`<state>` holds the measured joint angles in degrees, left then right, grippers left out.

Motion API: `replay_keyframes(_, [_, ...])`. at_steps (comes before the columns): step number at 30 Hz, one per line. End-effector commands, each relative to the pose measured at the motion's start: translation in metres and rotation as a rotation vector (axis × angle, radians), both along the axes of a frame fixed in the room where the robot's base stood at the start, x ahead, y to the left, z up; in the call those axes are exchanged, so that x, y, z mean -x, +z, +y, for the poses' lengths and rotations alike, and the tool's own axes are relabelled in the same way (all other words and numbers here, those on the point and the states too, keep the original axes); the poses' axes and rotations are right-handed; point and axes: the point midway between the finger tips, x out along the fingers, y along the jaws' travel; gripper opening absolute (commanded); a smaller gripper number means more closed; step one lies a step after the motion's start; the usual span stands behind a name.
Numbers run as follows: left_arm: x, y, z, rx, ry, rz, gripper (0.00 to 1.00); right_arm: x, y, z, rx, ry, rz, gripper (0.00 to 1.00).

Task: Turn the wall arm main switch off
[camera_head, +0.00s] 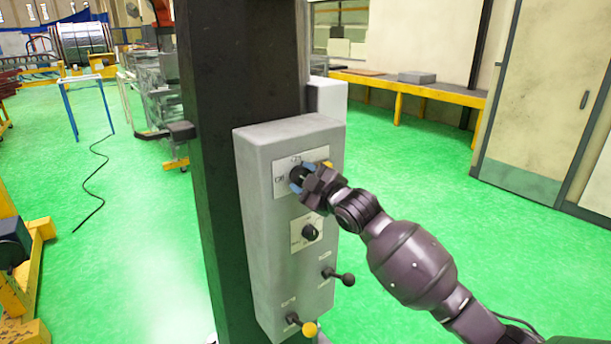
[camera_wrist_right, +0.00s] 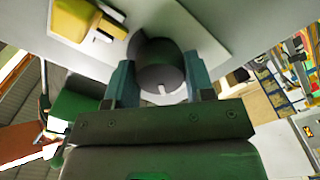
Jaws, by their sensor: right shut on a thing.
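A grey control box (camera_head: 258,205) is fixed to a dark column. Its upper white plate (camera_head: 283,183) carries a dark round knob (camera_head: 298,173), partly hidden by my right gripper (camera_head: 302,178). In the right wrist view my right gripper (camera_wrist_right: 162,85) has its two blue-grey fingers on either side of the dark knob (camera_wrist_right: 160,62), shut on it. A white mark shows on the knob's lower edge. A yellow part (camera_head: 327,164), also in the right wrist view (camera_wrist_right: 73,18), sits beside the knob on the same plate. My left gripper is not in view.
Below on the box are a second black knob (camera_head: 309,232), a black-balled lever (camera_head: 347,279) and a yellow-balled lever (camera_head: 309,329). The dark column (camera_head: 215,120) stands behind. A yellow-framed bench (camera_head: 430,93) is at the back right.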

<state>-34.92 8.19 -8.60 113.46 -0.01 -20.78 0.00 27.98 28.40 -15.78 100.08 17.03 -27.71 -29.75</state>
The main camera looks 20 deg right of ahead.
Motion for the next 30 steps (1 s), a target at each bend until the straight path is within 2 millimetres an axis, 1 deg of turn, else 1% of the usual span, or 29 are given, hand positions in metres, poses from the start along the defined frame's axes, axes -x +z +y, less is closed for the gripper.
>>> replay_keyframes(9, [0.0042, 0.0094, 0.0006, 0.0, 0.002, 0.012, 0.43, -0.0001, 0.0009, 0.0002, 0.285, 0.001, -0.101, 0.25])
replay_keyframes(15, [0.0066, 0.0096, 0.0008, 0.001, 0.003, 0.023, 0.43, 0.0001, -0.0002, 0.0003, 0.445, 0.001, -0.159, 0.25])
replay_keyframes(24, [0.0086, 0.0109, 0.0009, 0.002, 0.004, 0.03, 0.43, 0.0002, -0.0007, 0.001, 0.612, 0.002, -0.222, 0.25])
replay_keyframes(30, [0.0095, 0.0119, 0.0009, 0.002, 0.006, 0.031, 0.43, 0.0002, -0.0009, 0.0012, 0.667, 0.001, -0.242, 0.25])
